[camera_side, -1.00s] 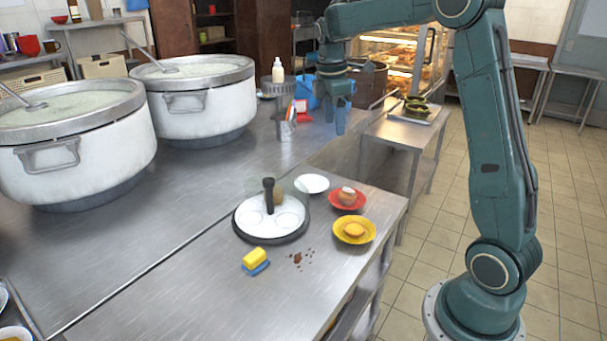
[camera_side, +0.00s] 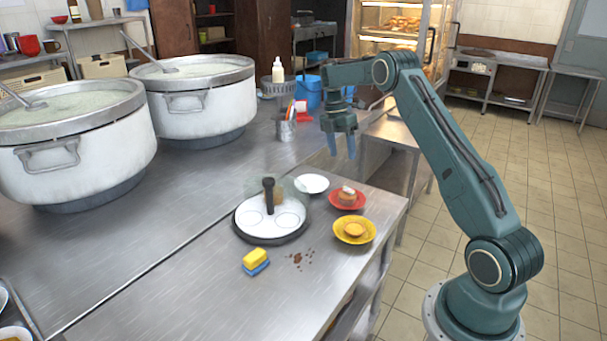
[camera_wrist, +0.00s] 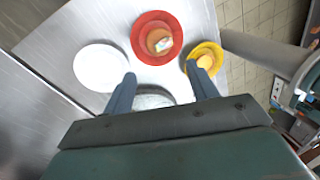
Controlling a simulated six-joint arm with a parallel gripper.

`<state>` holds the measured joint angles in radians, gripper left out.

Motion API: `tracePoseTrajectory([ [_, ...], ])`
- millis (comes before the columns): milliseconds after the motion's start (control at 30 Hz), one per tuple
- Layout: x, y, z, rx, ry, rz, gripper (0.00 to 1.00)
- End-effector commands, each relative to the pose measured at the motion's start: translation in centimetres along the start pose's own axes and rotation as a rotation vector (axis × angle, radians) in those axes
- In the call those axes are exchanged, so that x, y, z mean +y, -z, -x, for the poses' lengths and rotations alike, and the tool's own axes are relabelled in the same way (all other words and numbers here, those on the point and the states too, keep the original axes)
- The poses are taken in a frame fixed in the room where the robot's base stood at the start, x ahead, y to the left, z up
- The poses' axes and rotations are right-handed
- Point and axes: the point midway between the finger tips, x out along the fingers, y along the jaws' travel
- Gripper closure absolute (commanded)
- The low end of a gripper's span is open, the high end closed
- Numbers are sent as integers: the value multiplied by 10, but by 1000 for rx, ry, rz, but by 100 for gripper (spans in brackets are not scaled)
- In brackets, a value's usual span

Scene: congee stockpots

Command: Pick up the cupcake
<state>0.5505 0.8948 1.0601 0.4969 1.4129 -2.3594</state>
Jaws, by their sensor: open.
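A small brown cake with a white top, seemingly the cupcake (camera_side: 347,197), sits on a red plate (camera_side: 335,203) near the right edge of the steel counter. In the wrist view the cupcake (camera_wrist: 159,41) on its red plate (camera_wrist: 141,25) lies beyond and roughly between my fingertips. My gripper (camera_side: 341,152) is open and empty, fingers pointing down, above and behind the plates. Its two fingers (camera_wrist: 161,74) show apart in the wrist view, with nothing between them at their tips.
A yellow plate (camera_side: 340,236) with a round pastry (camera_side: 354,230) and an empty white plate (camera_side: 312,183) flank the red plate. A round tray (camera_side: 255,224) with a dark upright handle (camera_side: 268,196) stands left. A sponge (camera_side: 255,259) and brown crumbs lie in front. Large pots (camera_side: 195,100) stand further left.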

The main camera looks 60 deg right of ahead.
Motion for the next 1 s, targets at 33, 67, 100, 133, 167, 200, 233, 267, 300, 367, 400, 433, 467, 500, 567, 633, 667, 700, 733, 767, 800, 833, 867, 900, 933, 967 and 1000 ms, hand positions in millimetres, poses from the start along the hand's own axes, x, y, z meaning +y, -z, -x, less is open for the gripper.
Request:
tracePoseTrajectory([
  [33,0,0,0,0,0,0,42],
  [67,0,0,0,0,0,0,42],
  [100,0,0,0,0,0,-1,42],
  [133,0,0,-1,0,0,-1,42],
  [167,0,0,-2,-1,1,-2,42],
  [200,0,0,-3,-1,1,-2,42],
  [233,0,0,-4,-1,1,-1,42],
  [267,0,0,-6,-2,2,0,42],
  [300,-1,-1,-8,-2,3,-1,42],
  [367,0,-1,-12,-3,3,0,42],
  [400,-1,-1,-16,-3,3,-2,42],
  [433,-1,-1,-18,-2,4,0,42],
  [467,-1,-1,-21,-2,4,-2,42],
  [500,-1,-1,-25,-2,2,-1,42],
  [567,-1,0,-31,1,2,-2,42],
  [633,-1,0,-43,0,5,-2,42],
  [667,-1,-1,-48,-1,4,-2,42],
  [700,-1,0,-54,0,4,-2,42],
  [733,-1,0,-59,0,3,-2,42],
  [767,-1,0,-63,1,3,-2,42],
  [800,0,0,-68,0,3,-2,42],
  [833,0,0,-72,0,3,-2,42],
  [867,0,0,-75,0,3,-2,42],
  [900,0,0,-78,-1,2,-2,42],
  [933,0,0,-80,-1,1,-2,42],
  [967,0,0,-82,-1,1,-2,42],
  [1000,0,0,-84,0,1,-2,42],
])
